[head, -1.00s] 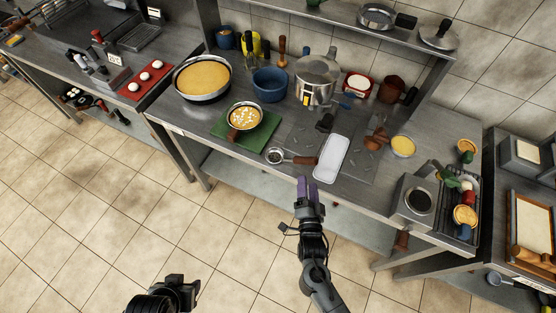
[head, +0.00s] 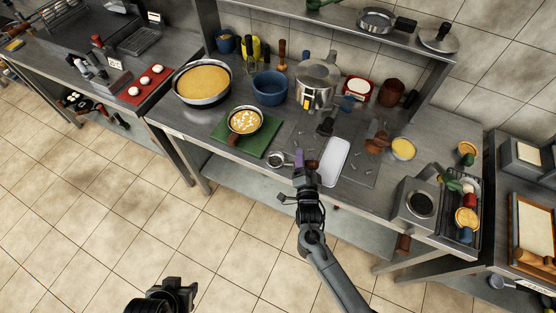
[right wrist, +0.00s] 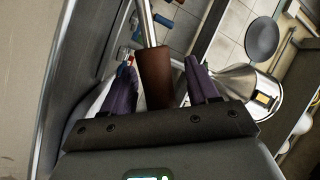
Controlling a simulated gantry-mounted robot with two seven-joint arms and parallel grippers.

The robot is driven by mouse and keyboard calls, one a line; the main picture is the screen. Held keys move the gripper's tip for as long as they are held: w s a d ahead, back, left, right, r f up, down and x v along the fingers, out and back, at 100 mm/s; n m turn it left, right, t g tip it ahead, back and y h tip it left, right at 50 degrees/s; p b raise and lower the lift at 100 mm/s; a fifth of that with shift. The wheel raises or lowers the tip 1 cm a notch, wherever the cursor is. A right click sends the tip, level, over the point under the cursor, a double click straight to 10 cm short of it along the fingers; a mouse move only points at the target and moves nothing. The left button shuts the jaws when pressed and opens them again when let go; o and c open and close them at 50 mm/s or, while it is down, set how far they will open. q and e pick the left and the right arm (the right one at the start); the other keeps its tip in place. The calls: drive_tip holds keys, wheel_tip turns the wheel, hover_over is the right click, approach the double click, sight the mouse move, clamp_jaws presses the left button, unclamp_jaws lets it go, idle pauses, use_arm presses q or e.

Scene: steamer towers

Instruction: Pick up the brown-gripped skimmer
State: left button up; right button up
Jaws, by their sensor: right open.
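The brown-gripped skimmer (head: 275,158) lies at the front edge of the steel counter, its round metal head to the left. In the head view my right gripper (head: 305,165) is over its handle and hides much of it. In the right wrist view the brown grip (right wrist: 155,76) shows between the two purple fingers of my right gripper (right wrist: 162,88). The gripper is open, with a visible gap on each side of the grip. My left gripper (head: 175,292) is at the bottom of the head view, far from the counter; its jaws are unclear.
A white tray (head: 334,161) lies just right of my right gripper. A green board (head: 262,147) with a small pan (head: 245,120) is to the left. A steel pot (head: 316,88) and blue bowl (head: 270,87) stand behind. Small loose pieces lie right of the tray.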

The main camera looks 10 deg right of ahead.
drive_tip(key=shift+w, duration=0.1)
clamp_jaws()
idle(0.3)
drive_tip(key=shift+r, duration=0.1)
drive_tip(key=shift+r, duration=0.45)
drive_tip(key=s+d+r+p, duration=0.1)
drive_tip(key=d+r, duration=0.9)
drive_tip(key=d, duration=0.1)
drive_tip(key=shift+s+d, duration=0.3)
drive_tip(key=shift+s, duration=0.1)
